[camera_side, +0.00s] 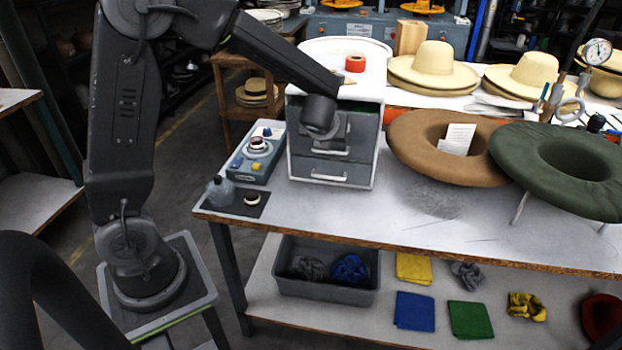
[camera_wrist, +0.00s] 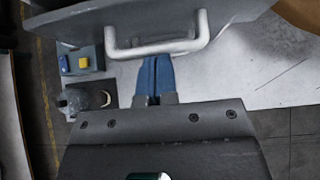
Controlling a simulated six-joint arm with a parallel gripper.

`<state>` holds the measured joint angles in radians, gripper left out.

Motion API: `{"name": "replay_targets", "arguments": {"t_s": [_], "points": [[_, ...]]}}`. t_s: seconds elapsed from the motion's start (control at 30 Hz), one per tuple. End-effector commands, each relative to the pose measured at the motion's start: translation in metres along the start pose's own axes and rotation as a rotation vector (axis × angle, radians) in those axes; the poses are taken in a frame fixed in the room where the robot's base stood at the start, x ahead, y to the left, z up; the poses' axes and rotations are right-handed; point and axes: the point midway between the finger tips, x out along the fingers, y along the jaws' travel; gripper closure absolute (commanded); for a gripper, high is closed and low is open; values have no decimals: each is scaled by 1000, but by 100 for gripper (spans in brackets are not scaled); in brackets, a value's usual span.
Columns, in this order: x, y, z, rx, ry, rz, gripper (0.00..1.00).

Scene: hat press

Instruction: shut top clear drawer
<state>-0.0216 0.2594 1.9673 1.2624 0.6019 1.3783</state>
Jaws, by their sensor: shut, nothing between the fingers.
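A grey drawer cabinet (camera_side: 374,172) with a pale frame stands on the workbench. Its upper drawer front (camera_side: 365,131) is partly hidden by my arm, and I cannot tell how far it is open or whether it is clear. The lower drawer (camera_side: 345,171) looks closed. In the wrist view, a silver bar handle (camera_wrist: 157,48) crosses a grey drawer front (camera_wrist: 205,12). My gripper (camera_wrist: 156,62) is shut and empty, its blue fingers reaching to the handle bar, their tips partly hidden there. I cannot tell whether they touch.
A control box (camera_side: 256,152) with a round dial and a dark mat (camera_side: 238,203) with small items lie left of the cabinet. Brown (camera_side: 412,163) and green (camera_side: 540,185) hat forms stand to the right. The bench front (camera_side: 400,215) is clear.

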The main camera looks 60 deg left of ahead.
Motion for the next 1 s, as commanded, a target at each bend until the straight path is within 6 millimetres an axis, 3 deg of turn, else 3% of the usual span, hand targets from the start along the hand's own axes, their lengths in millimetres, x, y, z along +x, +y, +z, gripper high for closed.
{"name": "replay_targets", "arguments": {"t_s": [0.2, 0.4, 0.83, 1.0], "points": [[22, 0, 17, -1, 2, 1, 100], [28, -1, 23, 0, 1, -1, 100], [30, 0, 24, 2, -1, -2, 100], [21, -1, 14, 3, 1, -2, 100]]}}
